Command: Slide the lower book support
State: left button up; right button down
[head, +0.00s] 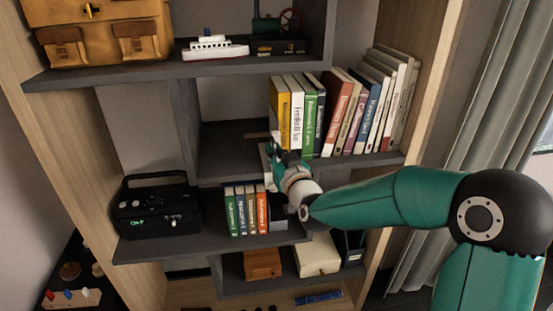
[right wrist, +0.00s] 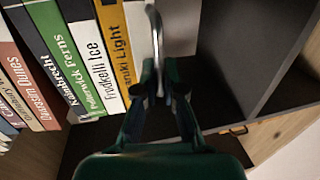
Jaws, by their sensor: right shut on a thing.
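My right gripper (head: 275,145) reaches in at the left end of the upper row of books (head: 325,112), beside the yellow book (head: 280,110). In the right wrist view the gripper (right wrist: 160,78) is shut on a thin grey upright piece with a curved edge, which looks like a book support (right wrist: 156,30). It stands close beside the yellow book (right wrist: 115,30); I cannot tell if they touch. My gripper hides most of this support in the head view. My left gripper is not in view.
On the shelf below, several small books (head: 247,210) stand between a black radio (head: 155,205) and a grey block-like thing (head: 279,215), partly behind my right arm. The upper-row shelf is bare left of the gripper (head: 225,150). A toy ship (head: 215,47) stands above.

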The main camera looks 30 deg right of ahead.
jog(key=c, duration=1.3)
grip_release()
jog(key=shift+o, duration=0.2)
jog(key=s+a, duration=0.2)
jog(key=s, duration=0.9)
jog(key=shift+s+a, duration=0.15)
jog(key=shift+s, duration=0.2)
